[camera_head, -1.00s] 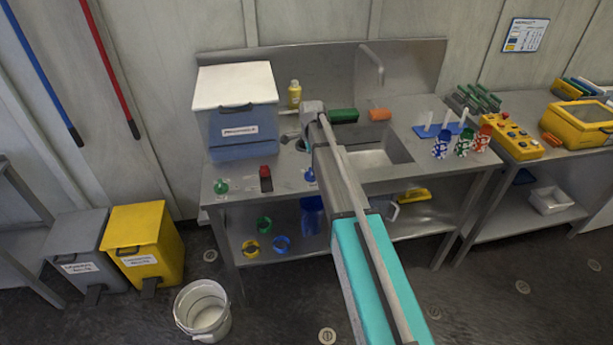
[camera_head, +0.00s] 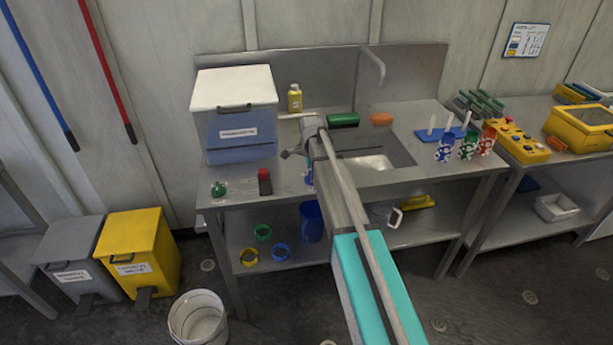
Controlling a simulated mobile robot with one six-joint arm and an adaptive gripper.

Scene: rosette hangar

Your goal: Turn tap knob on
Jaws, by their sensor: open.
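The tap's thin bent spout (camera_head: 375,64) rises at the back of the counter, above the sink basin (camera_head: 370,163). I cannot make out the tap knob; my arm crosses in front of the sink's left side and may hide it. My gripper (camera_head: 290,154) is at the far end of my arm, above the counter left of the sink. It is open, small in this view and partly hidden by my wrist. I see nothing held in it, and the spout is well to its right.
A blue bin with a white lid (camera_head: 238,135) stands left of my gripper. A red-capped bottle (camera_head: 264,181) and green flask (camera_head: 218,189) stand at the front left.

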